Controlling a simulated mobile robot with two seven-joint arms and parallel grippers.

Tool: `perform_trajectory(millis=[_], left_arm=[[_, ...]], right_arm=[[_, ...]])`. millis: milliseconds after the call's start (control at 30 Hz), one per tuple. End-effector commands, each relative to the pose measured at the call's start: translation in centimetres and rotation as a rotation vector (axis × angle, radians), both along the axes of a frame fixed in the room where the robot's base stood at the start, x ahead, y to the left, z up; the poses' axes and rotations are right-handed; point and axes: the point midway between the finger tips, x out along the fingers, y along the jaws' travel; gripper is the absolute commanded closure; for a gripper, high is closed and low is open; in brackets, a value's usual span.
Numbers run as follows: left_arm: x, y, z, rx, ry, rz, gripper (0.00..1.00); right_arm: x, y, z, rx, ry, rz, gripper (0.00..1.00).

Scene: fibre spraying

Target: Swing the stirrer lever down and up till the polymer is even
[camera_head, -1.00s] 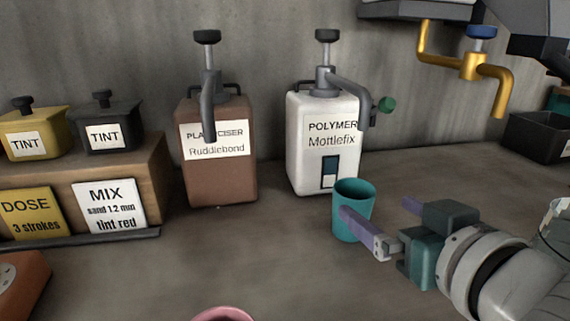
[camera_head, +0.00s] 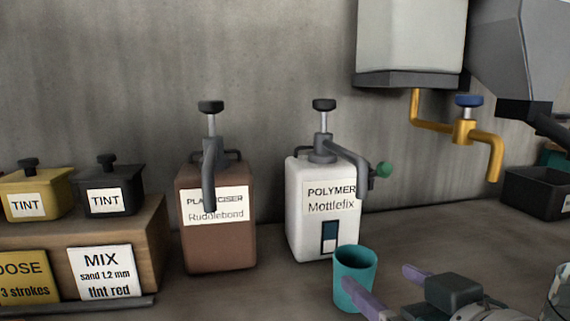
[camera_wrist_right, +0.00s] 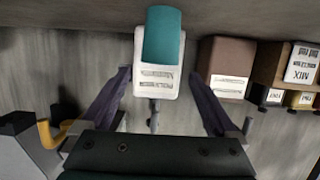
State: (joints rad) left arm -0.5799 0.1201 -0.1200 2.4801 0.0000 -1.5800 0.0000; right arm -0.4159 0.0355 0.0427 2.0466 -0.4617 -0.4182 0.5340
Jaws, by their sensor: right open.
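The white polymer container (camera_head: 322,220), labelled Mottlefix, stands upright on the bench. It has a grey pump spout on top, a small dark window (camera_head: 329,237) low on its front, and a green-knobbed lever (camera_head: 383,169) at its upper right side. A teal cup (camera_head: 355,264) stands in front of it. My right gripper (camera_head: 379,277) is open, low at the right, with one finger overlapping the cup in the head view. The right wrist view, upside down, shows the cup (camera_wrist_right: 163,38) beyond the open fingers, in front of the polymer container (camera_wrist_right: 157,83). My left gripper is not in view.
The brown plasticiser container (camera_head: 218,245) stands left of the polymer. Tint pots (camera_head: 112,201) sit on a wooden block at the left with MIX and DOSE cards. A yellow tap (camera_head: 466,130) hangs from a tank at the upper right. A dark bin (camera_head: 532,190) is at far right.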

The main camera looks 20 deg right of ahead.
Motion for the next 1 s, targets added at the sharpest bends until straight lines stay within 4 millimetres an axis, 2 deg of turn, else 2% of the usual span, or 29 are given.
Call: perform_trajectory(millis=[33,200,267,333,500,700,867,1000], left_arm=[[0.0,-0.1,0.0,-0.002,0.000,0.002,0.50],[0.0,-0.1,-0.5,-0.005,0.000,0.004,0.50],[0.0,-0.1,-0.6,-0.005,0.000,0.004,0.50],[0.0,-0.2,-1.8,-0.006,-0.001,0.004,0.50],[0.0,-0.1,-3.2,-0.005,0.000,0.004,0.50],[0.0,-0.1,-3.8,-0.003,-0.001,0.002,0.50],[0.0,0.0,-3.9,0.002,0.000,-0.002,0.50],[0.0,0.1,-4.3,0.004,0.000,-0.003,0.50]], right_arm=[[0.2,-0.3,0.1,-0.017,0.003,0.002,0.12],[1.6,-3.5,1.5,-0.216,0.070,0.046,0.31],[2.3,-4.9,2.3,-0.318,0.109,0.081,0.31],[3.6,-6.8,3.1,-0.455,0.119,0.120,0.31],[5.7,-10.3,6.9,-0.750,0.137,0.205,0.31],[6.7,-11.9,9.6,-0.931,0.143,0.257,0.31],[8.0,-12.2,9.6,-0.949,0.143,0.263,0.31],[10.2,-12.7,9.0,-0.946,0.144,0.262,0.31]])
